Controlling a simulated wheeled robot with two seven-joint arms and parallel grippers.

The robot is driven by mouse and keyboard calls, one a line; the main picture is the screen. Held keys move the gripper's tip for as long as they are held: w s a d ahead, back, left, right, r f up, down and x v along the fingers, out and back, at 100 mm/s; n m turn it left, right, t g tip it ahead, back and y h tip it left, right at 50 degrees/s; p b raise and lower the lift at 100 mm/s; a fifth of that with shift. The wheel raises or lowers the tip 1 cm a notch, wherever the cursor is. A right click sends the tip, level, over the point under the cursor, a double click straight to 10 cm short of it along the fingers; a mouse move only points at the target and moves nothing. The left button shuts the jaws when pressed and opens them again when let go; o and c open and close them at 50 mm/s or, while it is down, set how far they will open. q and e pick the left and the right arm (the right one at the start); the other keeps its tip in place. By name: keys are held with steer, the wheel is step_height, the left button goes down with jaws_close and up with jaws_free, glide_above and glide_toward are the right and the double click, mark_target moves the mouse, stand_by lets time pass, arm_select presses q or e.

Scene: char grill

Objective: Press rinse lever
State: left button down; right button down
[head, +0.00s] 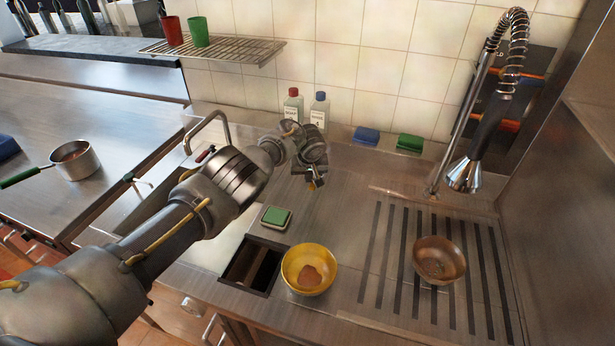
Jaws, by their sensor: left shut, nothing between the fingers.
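The rinse sprayer (466,172) hangs on a coiled spring hose at the right, above the grooved drain area. I cannot clearly pick out a separate lever on it. My left arm reaches in from the left, and my left gripper (315,184) is over the steel counter near the back wall, pointing down. It is shut and empty, well to the left of the sprayer and apart from it. A brown bowl (439,259) sits on the grooved drainboard (376,290), below and in front of the sprayer. My right gripper is not in view.
A yellow bowl (309,269) with brown residue stands beside a square opening (250,265). A green sponge (276,217) lies behind it. Two bottles (320,108) and blue (366,136) and green (410,143) sponges line the back ledge. A wall rack (230,52) hangs above.

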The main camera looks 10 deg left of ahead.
arm_select(q)
steer(key=a, duration=0.1)
steer(key=a+r+p, duration=0.1)
steer(key=a, duration=0.1)
steer(key=shift+w+r+p, duration=0.2)
steer(key=shift+r+p, duration=0.1)
steer(key=shift+p, duration=0.1)
step_height(320, 180, up, 8)
steer(key=d, duration=0.2)
steer(key=shift+s, duration=0.15)
steer(key=shift+d, duration=0.2)
